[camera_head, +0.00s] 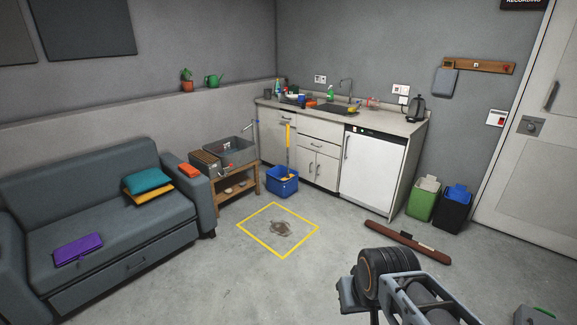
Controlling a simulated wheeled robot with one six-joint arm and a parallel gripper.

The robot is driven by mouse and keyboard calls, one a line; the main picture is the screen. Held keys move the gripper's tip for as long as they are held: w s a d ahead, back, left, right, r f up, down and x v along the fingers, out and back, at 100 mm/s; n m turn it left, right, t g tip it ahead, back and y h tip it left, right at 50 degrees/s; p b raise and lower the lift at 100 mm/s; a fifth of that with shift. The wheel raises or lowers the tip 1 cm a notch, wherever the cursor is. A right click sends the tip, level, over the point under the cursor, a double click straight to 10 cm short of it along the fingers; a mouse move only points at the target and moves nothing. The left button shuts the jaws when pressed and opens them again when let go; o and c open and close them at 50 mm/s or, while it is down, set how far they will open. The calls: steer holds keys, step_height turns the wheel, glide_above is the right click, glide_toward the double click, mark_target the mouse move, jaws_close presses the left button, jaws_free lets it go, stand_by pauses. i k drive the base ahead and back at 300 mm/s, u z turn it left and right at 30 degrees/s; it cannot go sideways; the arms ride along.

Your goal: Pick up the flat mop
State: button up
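A yellow upright handle (288,146) stands in a blue bucket (282,186) on the floor, in front of the counter's left end. It looks like the handle of the flat mop; its lower end and any mop head are hidden inside the bucket. Part of my arm shows at the bottom right, well apart from the bucket. I cannot make out the gripper's fingers, and nothing held can be seen.
A yellow floor square (278,256) surrounds a dark stain (281,229) before the bucket. A brown bar (393,241) lies right. The middle floor is clear.

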mark_target(288, 176)
steer(key=z, duration=0.25)
steer(key=i, duration=5.95)
steer(key=u, duration=2.95)
